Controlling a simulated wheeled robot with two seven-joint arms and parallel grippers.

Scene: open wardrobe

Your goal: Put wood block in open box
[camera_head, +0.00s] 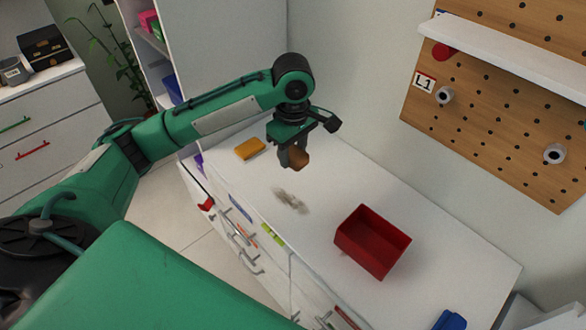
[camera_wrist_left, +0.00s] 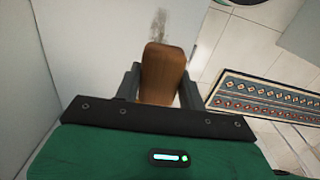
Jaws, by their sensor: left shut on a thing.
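My left gripper (camera_head: 291,155) is shut on a brown wood block (camera_head: 300,160) and holds it over the white cabinet top. The block also shows in the left wrist view (camera_wrist_left: 162,75), between the two dark fingers (camera_wrist_left: 160,88). The open red box (camera_head: 373,242) stands on the cabinet top, to the right of and nearer than the block. Its inside, as far as I can see, is empty. My right gripper is not in view.
The white cabinet top (camera_head: 440,270) also bears a yellow-orange block (camera_head: 250,148), a greyish smudge (camera_head: 290,201) and a blue item (camera_head: 449,320). A pegboard (camera_head: 500,100) with a white shelf (camera_head: 510,55) is on the wall at right. Room around the red box is clear.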

